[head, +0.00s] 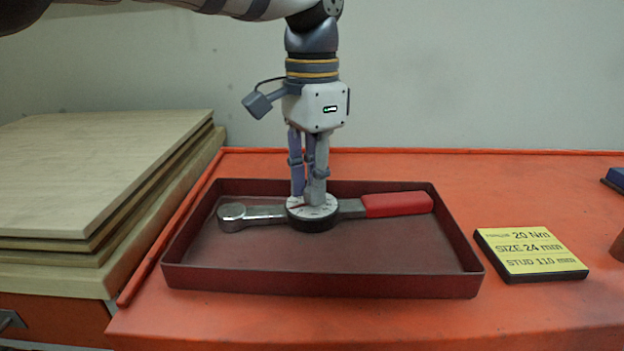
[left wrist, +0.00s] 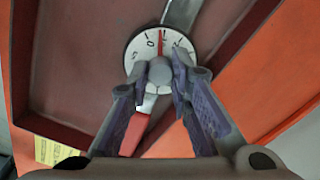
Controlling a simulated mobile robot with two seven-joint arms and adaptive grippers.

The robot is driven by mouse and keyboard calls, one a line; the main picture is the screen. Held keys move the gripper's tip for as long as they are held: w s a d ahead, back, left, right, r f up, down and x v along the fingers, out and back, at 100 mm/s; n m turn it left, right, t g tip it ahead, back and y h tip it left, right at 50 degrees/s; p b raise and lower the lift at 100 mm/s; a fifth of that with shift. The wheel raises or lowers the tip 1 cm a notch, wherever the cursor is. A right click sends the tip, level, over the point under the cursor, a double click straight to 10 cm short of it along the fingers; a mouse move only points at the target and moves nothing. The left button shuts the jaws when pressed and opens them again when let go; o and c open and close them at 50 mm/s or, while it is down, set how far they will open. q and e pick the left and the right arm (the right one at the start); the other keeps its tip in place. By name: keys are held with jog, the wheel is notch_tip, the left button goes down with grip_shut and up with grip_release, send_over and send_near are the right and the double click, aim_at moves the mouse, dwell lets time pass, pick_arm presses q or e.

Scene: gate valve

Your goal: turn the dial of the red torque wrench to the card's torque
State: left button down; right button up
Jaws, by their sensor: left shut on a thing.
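The red-handled torque wrench (head: 398,204) lies in a shallow dark red tray (head: 320,283), its metal head to the left. Its round dial (head: 312,216) has a white face and a dark rim. My left gripper (head: 308,196) points straight down over the dial and is shut on its grey central knob (left wrist: 160,71). In the left wrist view a red pointer line (left wrist: 161,42) runs up the dial face, beside small black figures that I cannot read surely. The yellow card (head: 525,249) reads 20 Nm, size 24 mm, stud 110 mm. My right gripper is not in view.
The tray stands on an orange bench top (head: 540,190). Stacked wooden boards (head: 90,170) are at the left. A blue object (head: 616,178) and a brown one (head: 618,248) are cut off at the right edge. The bench behind the card is clear.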

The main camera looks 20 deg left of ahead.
pick_arm(q)
jog(key=m, duration=0.3)
jog(key=shift+m, duration=2.2)
jog(key=c, duration=1.4)
grip_release()
jog(key=shift+c, duration=0.2)
notch_tip(320, 180, up, 12)
